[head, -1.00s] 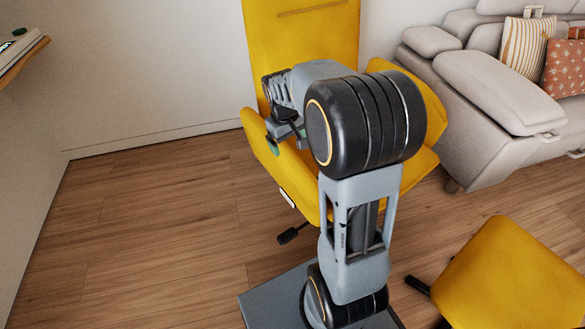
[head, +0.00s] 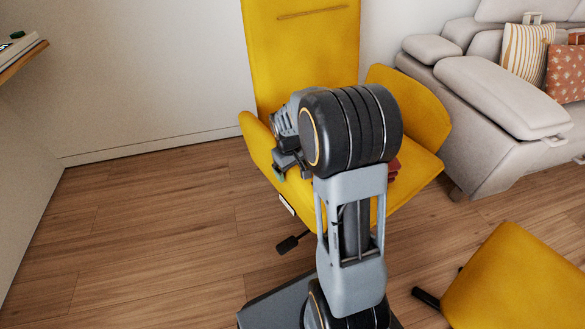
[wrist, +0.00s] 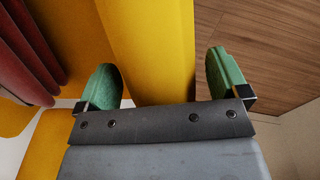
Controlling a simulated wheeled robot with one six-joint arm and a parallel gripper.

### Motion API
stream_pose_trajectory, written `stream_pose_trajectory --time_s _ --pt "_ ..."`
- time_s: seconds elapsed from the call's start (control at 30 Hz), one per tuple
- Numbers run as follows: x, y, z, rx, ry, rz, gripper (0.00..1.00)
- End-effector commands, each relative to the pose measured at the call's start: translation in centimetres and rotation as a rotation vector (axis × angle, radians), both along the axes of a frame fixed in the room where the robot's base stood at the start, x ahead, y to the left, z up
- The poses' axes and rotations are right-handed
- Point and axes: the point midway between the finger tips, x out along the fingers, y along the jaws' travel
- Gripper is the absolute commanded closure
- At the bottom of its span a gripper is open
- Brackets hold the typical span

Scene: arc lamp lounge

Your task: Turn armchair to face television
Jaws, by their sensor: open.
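The yellow armchair (head: 300,55) stands near the wall, its tall back to the wall and its seat towards me, partly hidden by my arm. My gripper (head: 290,170) is at its left armrest (head: 258,140). In the wrist view my gripper (wrist: 165,78) is open, with green fingertips on either side of the yellow armrest (wrist: 153,45). A gap shows beside the right fingertip; I cannot tell whether the left one touches. No television is in view.
A dark red item (head: 394,170) lies on the seat. A grey sofa (head: 490,85) stands close on the right. A yellow footstool (head: 515,285) is at the lower right. A shelf (head: 20,55) juts out at upper left. The floor (head: 150,225) on the left is clear.

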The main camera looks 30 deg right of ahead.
Motion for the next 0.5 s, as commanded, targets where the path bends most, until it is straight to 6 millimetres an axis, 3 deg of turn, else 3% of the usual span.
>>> stream_pose_trajectory --time_s 0.1,0.5 --pt "0.00 0.00 0.02 0.000 0.000 0.000 0.07" --pt "0.02 0.02 0.05 0.000 -0.001 0.000 0.45"
